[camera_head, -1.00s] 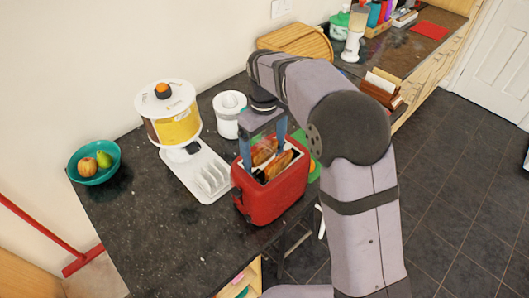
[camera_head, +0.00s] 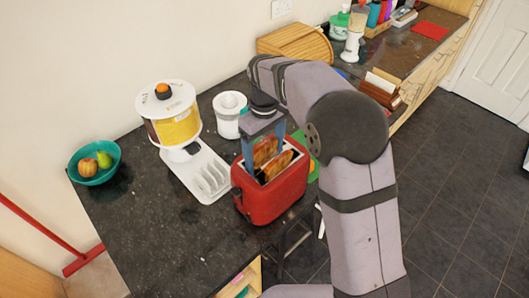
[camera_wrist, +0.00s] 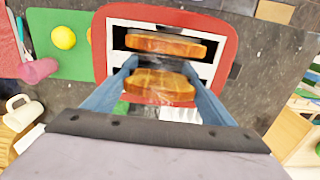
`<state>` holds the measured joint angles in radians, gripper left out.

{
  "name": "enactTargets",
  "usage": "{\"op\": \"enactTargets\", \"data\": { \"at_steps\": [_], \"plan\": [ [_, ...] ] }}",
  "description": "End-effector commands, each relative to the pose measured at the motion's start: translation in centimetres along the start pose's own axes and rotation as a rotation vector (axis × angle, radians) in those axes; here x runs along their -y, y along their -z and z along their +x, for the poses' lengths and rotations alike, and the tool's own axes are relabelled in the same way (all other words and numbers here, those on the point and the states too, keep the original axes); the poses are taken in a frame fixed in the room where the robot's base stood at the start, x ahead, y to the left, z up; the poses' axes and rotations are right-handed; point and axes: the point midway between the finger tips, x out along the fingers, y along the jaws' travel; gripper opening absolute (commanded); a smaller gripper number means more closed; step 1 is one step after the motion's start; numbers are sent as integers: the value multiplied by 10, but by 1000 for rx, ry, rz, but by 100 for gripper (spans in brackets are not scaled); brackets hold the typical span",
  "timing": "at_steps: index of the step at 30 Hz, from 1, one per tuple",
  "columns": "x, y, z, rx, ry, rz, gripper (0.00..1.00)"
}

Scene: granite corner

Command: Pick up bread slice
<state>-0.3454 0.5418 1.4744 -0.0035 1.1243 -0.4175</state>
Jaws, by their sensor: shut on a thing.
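The red toaster (camera_head: 268,204) stands on the dark counter with two browned bread slices at its top; its red rim also shows in the wrist view (camera_wrist: 232,35). My gripper (camera_head: 265,158) points down over the toaster and is shut on the bread slice nearer the wall (camera_head: 264,151). In the wrist view this held slice (camera_wrist: 160,86) lies between the two blue fingers. Its lower edge is hidden, so I cannot tell whether it is clear of the slot. The other bread slice (camera_head: 277,166) sits in the neighbouring slot, apart from the fingers; it also shows in the wrist view (camera_wrist: 165,45).
A white rack (camera_head: 209,184) and a yellow-banded dispenser (camera_head: 173,121) stand left of the toaster. A white container (camera_head: 229,116) is behind it. A teal fruit bowl (camera_head: 95,163) is at the far left. The front left counter is clear. A green board (camera_wrist: 57,60) lies beside the toaster.

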Motion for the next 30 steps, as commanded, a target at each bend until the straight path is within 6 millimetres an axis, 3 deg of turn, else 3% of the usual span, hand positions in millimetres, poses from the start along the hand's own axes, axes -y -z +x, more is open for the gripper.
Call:
{"op": "enactTargets", "data": {
  "at_steps": [15,21,30],
  "plan": [
    [-1,1,-77,-4,-2,0,57],
    [0,0,-91,-1,-1,0,57],
    [2,11,-93,1,-3,-91,57]
  ]
}}
